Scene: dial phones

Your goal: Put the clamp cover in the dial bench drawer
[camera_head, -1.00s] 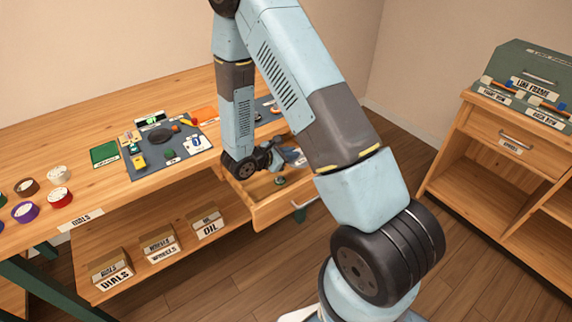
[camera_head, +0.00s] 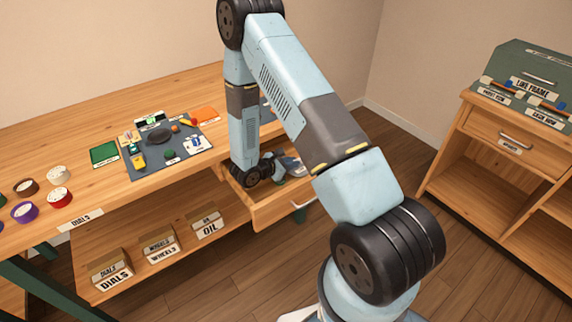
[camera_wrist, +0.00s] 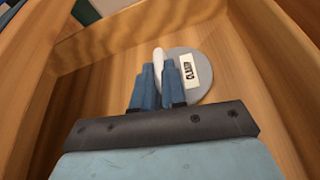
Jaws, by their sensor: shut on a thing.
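The clamp cover (camera_wrist: 190,77) shows in the wrist view as a grey disc with a white label, with a pale raised part at its left edge. My gripper (camera_wrist: 159,72) is shut on that pale part, between its two blue fingers. The cover is inside the open dial bench drawer, close over its wooden floor (camera_wrist: 245,105); I cannot tell whether it touches. In the head view the drawer (camera_head: 285,211) stands pulled out at the bench's right end. My gripper (camera_head: 291,166) is low over it there, and my arm partly hides the drawer's inside.
The bench top holds a dark mat (camera_head: 150,170) with small parts, a green tray (camera_head: 104,154) and several dials (camera_head: 59,197). Labelled boxes (camera_head: 160,244) stand on the shelf below. A wooden cabinet (camera_head: 500,150) stands at the right, with clear floor between.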

